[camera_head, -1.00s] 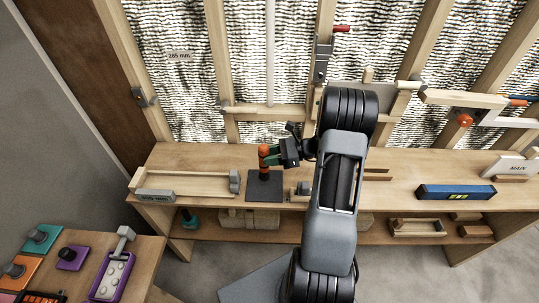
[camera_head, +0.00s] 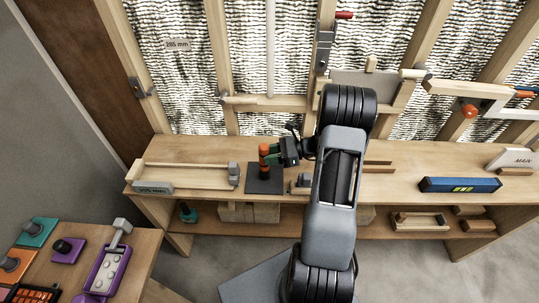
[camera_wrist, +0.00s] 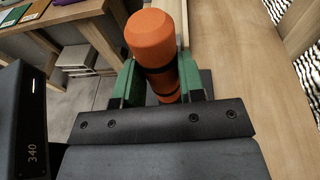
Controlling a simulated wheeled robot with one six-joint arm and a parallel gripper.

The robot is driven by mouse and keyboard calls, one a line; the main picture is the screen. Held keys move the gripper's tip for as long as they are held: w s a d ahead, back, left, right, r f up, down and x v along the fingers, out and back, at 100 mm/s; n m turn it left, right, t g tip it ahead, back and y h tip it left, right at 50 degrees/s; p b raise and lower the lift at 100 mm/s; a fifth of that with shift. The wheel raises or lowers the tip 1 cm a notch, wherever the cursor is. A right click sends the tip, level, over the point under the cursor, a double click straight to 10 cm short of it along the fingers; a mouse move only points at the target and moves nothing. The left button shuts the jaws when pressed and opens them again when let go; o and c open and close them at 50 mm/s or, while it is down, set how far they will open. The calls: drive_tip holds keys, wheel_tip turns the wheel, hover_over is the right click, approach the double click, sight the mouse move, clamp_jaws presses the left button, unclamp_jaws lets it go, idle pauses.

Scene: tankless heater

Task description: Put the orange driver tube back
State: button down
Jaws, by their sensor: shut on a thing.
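The orange driver tube (camera_head: 264,151) stands upright over a dark square plate (camera_head: 265,186) on the wooden bench. In the wrist view, the orange tube (camera_wrist: 152,40) has dark bands and sits between the two green fingers. My gripper (camera_head: 273,156) is shut on the tube from the right side; it also shows in the wrist view (camera_wrist: 160,82). The tube's lower end is partly hidden in the wrist view. I cannot tell for sure whether its foot touches the plate.
A wooden frame piece (camera_head: 190,173) lies left of the plate. A small grey clamp-like part (camera_head: 302,183) is just right of it. A blue level (camera_head: 459,185) lies farther right. A side table at lower left holds a purple tray (camera_head: 107,268). Wall studs rise behind the bench.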

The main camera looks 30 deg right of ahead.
drive_tip(key=shift+f+b, duration=0.35)
drive_tip(key=shift+f, duration=0.1)
drive_tip(key=c, duration=0.6)
unclamp_jaws()
drive_tip(key=shift+c, duration=0.2)
drive_tip(key=shift+d, duration=0.1)
drive_tip(key=b+v, duration=0.1)
drive_tip(key=v, duration=1.2)
drive_tip(key=shift+s+d, duration=0.15)
drive_tip(key=shift+d, duration=0.1)
drive_tip(key=shift+r, duration=0.1)
